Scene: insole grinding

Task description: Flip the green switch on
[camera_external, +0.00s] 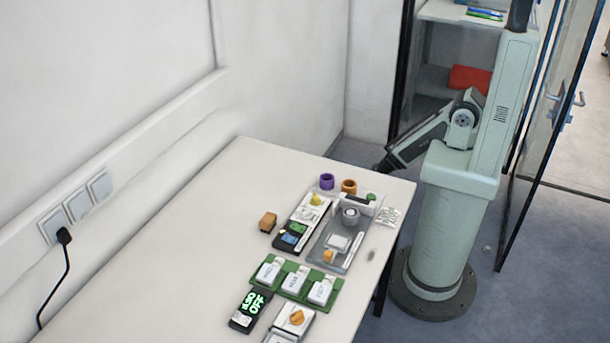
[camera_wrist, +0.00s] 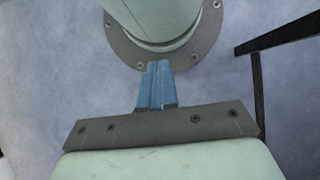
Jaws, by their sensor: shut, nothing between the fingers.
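A small dark panel holds a green switch (camera_external: 297,228) and a blue switch (camera_external: 290,239) on the table (camera_external: 190,235) in the external view. The green switch is too small to tell its position. Nearer the front, a green board (camera_external: 281,293) carries three white switch-like blocks. My gripper (camera_wrist: 158,64) shows in the wrist view with its blue fingers together and nothing between them. It points at the floor beside my base. In the external view my gripper end (camera_external: 384,166) is just beyond the table's far right edge, apart from the switches.
A grey tray (camera_external: 327,258), a purple ring (camera_external: 327,181), an orange ring (camera_external: 349,186) and a brown block (camera_external: 268,222) are nearby. The table's left half is clear. A glass door stands at right.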

